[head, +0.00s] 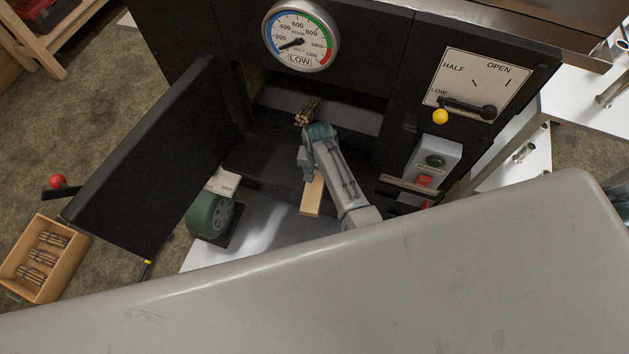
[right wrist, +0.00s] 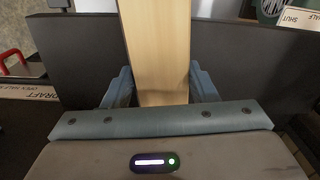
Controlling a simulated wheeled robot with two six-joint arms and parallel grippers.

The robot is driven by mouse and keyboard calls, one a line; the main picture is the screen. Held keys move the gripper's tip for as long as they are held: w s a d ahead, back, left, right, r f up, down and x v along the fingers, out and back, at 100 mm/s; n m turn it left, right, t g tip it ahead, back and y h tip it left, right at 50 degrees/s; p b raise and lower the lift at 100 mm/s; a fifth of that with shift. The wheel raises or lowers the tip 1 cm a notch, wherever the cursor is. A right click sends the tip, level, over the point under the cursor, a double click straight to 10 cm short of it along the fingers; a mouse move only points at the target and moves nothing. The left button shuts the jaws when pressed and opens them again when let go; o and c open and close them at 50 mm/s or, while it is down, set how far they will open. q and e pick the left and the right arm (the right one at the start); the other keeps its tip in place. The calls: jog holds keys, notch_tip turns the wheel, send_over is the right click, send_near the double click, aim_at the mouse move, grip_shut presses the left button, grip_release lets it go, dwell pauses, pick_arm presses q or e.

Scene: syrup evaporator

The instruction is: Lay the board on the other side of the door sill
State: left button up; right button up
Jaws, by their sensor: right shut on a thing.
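The board (head: 312,197) is a narrow strip of pale wood. In the head view its lower end shows below my right gripper (head: 309,170), in front of the dark sill (head: 268,176) of the open firebox. In the right wrist view the board (right wrist: 155,45) runs up from between the two blue-grey fingers, which are shut on it, with a wide dark panel behind. I cannot tell whether the board touches the sill. Its gripped part is hidden in the head view. My left gripper is not in view.
The black firebox door (head: 150,155) stands open at the left. A bundle of sticks (head: 308,110) shows in the opening beyond my gripper. A green wheel (head: 210,214) stands below left. A switch box (head: 433,160) is right of the opening. A crate (head: 62,260) holds several bundles.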

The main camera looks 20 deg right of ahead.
jog(key=w+d+f+b, duration=0.1)
jog(key=b, duration=0.1)
jog(key=w+d+f+b, duration=0.1)
jog(key=w+b, duration=0.1)
jog(key=shift+w+d+f, duration=0.2)
jog(key=shift+w+f, duration=0.05)
jog(key=shift+w+d+f+b, duration=0.45)
jog(key=shift+w+b, duration=0.2)
jog(key=o, duration=1.2)
jog(key=shift+o, duration=0.2)
jog(key=shift+r, duration=0.1)
notch_tip(320, 180, up, 11)
jog(key=shift+f, duration=0.1)
